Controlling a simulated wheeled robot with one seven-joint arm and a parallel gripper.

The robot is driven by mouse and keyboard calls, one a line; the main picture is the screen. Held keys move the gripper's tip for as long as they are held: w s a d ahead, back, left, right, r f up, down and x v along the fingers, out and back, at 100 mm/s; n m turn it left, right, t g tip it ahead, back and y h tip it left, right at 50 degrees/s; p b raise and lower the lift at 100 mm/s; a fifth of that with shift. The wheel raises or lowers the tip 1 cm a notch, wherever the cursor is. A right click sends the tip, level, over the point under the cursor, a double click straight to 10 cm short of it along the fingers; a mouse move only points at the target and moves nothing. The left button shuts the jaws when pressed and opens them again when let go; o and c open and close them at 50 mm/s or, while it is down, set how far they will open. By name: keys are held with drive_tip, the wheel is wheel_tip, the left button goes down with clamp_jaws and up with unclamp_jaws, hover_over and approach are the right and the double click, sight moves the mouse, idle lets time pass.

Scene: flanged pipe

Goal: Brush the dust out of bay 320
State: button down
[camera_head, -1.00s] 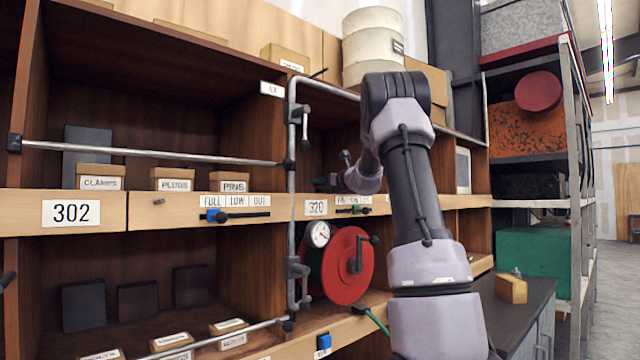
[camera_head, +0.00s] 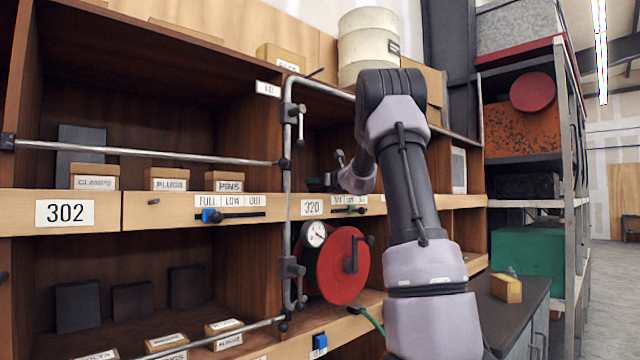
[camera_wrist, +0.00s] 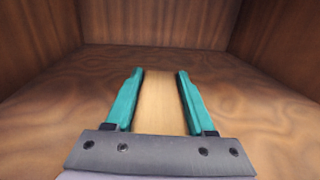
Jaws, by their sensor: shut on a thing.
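Bay 320 (camera_head: 328,125) is the dark wooden compartment above the label reading 320 (camera_head: 312,207). My arm reaches into it from the right, and my wrist is low inside, near the bay's front edge. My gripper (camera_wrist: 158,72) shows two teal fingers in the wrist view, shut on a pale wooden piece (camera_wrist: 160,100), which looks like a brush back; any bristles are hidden. The bay floor (camera_wrist: 250,95) spreads around it, with the back wall (camera_wrist: 155,20) ahead and side walls left and right. I cannot tell dust from wood grain on the floor.
A grey upright pipe (camera_head: 287,150) stands in front of the bay's left side, with a clamp handle (camera_head: 301,125). A red reel (camera_head: 343,265) and a gauge (camera_head: 316,234) sit below. Bay 302 (camera_head: 150,100) at left has a horizontal rail (camera_head: 150,152) across its front.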

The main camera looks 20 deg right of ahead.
drive_tip(key=shift+s+a+r, duration=0.1)
drive_tip(key=shift+s+a, duration=0.3)
drive_tip(key=shift+a, duration=0.75)
drive_tip(key=shift+s+a+f, duration=0.1)
drive_tip(key=shift+s+a, duration=0.25)
drive_tip(key=shift+a, duration=0.8)
drive_tip(key=shift+s+a+r, duration=0.1)
drive_tip(key=shift+s+a, duration=0.3)
drive_tip(key=shift+a, duration=0.75)
drive_tip(key=shift+s+a, duration=0.3)
drive_tip(key=shift+a, duration=0.5)
drive_tip(key=shift+s+a, duration=0.3)
drive_tip(key=shift+a, duration=0.45)
drive_tip(key=shift+w+d+f, duration=0.1)
drive_tip(key=shift+w+d, duration=0.15)
drive_tip(key=shift+d, duration=0.45)
drive_tip(key=shift+w+d+f, duration=0.1)
drive_tip(key=shift+w+d, duration=0.15)
drive_tip(key=shift+d, duration=0.4)
drive_tip(key=shift+w+d+f, duration=0.1)
drive_tip(key=shift+w+d, duration=0.15)
drive_tip(key=shift+d, duration=0.45)
drive_tip(key=shift+w+d, duration=0.25)
drive_tip(key=shift+d, duration=0.4)
drive_tip(key=shift+w+d, duration=0.2)
drive_tip(key=shift+d, duration=0.45)
drive_tip(key=shift+r, duration=0.1)
drive_tip(key=shift+r, duration=1.6)
